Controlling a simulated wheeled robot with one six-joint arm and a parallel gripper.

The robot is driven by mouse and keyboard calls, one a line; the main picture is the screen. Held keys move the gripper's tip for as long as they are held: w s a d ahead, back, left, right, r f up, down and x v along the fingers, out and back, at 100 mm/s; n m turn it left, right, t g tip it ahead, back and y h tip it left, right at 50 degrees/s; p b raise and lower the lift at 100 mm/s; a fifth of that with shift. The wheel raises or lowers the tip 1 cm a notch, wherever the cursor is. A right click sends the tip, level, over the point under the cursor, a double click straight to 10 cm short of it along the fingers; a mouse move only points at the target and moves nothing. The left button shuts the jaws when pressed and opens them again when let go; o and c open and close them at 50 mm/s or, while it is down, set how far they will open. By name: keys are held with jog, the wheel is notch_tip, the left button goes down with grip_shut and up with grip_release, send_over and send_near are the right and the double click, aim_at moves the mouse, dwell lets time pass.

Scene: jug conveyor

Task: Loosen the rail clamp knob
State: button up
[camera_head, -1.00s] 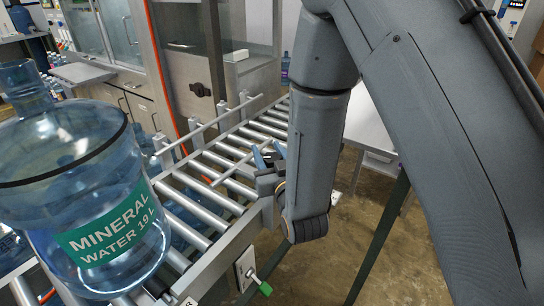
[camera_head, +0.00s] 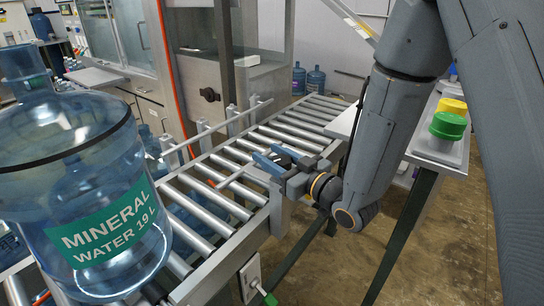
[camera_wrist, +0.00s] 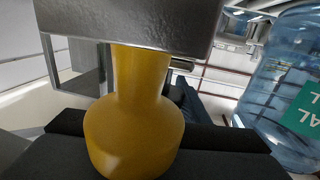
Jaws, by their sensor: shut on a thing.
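A yellow, flask-shaped knob (camera_wrist: 135,130) fills the middle of the wrist view, its neck running up to a grey metal block (camera_wrist: 125,22). Dark jaw parts show on both sides of its lower part. My gripper (camera_head: 268,154) is at the side rail of the roller conveyor in the head view, its blue fingers pointing left. The gripper is shut on the knob. In the head view the knob is hidden by the fingers, and I cannot tell whether it has turned.
A large blue water jug (camera_head: 95,190) stands at the left on the conveyor (camera_head: 215,195); it also shows at the right of the wrist view (camera_wrist: 290,95). A green-tipped lever (camera_head: 268,297) hangs below the frame.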

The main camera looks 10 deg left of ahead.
aim_at(289, 166)
jog(key=shift+r, duration=0.1)
jog(key=o, duration=1.1)
jog(key=shift+c, duration=0.2)
jog(key=shift+b+v, duration=0.95)
jog(key=shift+v, duration=2.9)
